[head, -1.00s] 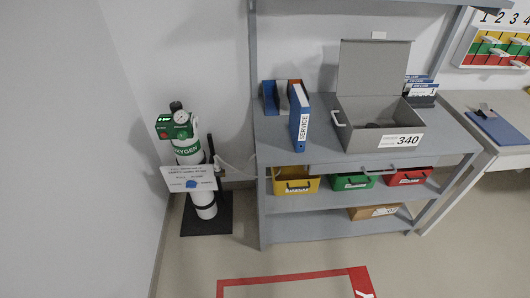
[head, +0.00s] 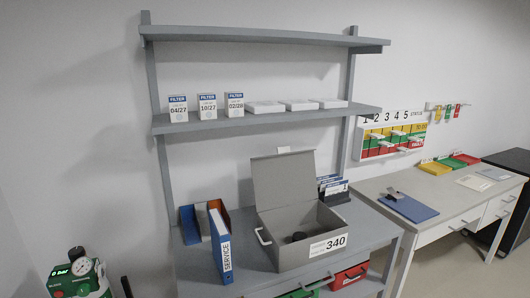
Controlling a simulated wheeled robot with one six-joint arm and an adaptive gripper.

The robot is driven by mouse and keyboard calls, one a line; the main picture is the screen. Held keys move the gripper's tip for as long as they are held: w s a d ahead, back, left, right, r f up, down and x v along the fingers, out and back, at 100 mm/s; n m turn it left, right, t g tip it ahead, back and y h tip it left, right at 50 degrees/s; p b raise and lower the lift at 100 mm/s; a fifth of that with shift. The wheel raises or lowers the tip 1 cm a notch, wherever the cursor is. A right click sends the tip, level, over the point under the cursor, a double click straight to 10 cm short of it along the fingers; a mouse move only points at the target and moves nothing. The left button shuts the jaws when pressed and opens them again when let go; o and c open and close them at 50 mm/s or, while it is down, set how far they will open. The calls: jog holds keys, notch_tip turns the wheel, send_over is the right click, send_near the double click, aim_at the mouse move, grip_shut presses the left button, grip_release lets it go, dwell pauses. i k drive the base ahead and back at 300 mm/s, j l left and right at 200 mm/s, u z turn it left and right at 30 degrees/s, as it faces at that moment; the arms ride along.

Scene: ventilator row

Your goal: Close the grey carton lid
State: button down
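The grey carton (head: 305,250) stands on the grey workbench, with a white label reading 340 on its front and a pale handle on its left side. Its lid (head: 283,181) is open and stands up at the back edge, leaning slightly back. A dark round object (head: 299,236) shows inside the carton. My gripper is not in view.
A blue SERVICE binder (head: 222,246) stands just left of the carton. Blue and orange holders (head: 190,224) are behind it. Dark-blue booklets (head: 333,188) stand right of the lid. A shelf (head: 270,120) with filter boxes hangs above.

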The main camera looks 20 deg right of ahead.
aim_at(284, 178)
jog(key=i+l, duration=0.75)
jog(key=l, duration=0.25)
jog(key=i+l, duration=0.4)
jog(key=l, duration=0.15)
jog(key=j+u, duration=0.05)
